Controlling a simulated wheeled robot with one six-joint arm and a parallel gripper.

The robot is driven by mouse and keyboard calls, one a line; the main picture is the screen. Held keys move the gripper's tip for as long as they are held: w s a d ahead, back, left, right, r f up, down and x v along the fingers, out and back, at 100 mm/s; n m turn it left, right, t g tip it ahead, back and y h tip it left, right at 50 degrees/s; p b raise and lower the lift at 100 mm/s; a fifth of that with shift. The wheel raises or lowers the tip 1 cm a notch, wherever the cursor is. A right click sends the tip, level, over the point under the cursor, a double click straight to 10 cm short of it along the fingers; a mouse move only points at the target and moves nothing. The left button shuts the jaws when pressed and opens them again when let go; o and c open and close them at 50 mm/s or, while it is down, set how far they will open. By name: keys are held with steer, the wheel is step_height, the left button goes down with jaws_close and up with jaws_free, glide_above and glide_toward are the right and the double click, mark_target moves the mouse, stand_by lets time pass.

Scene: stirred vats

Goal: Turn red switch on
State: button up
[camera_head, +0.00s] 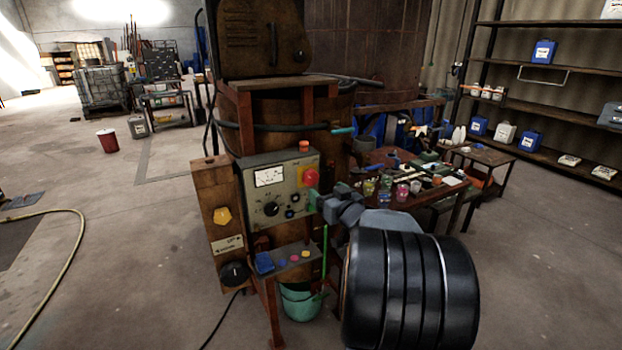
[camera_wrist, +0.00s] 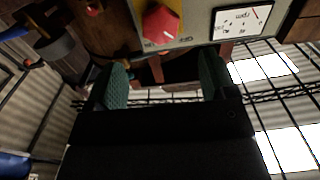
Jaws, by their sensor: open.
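The red switch (camera_head: 310,176) is a red knob at the right side of the grey control panel (camera_head: 285,198). In the wrist view the red switch (camera_wrist: 162,24) sits on a yellow backing at the top middle, ahead of the fingertips. My gripper (camera_head: 312,200) is close to the panel's right edge, just below the red switch in the head view. In the wrist view my gripper (camera_wrist: 162,78) has its two green-padded fingers wide apart with nothing between them. The red switch lies beyond the fingertips, apart from them.
A white dial gauge (camera_head: 268,177) and a black knob (camera_head: 271,209) are on the same panel. An orange button (camera_head: 304,146) stands on top of it. A cluttered table (camera_head: 425,205) is at the right. A green bucket (camera_head: 301,302) stands below. Open floor lies at the left.

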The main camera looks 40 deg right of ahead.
mark_target(312, 179)
steer(key=w, duration=0.3)
steer(key=w+d+p, duration=0.1)
steer(key=w, duration=0.5)
steer(key=shift+w+d, duration=0.15)
steer(key=shift+w, duration=0.15)
steer(key=c, duration=0.9)
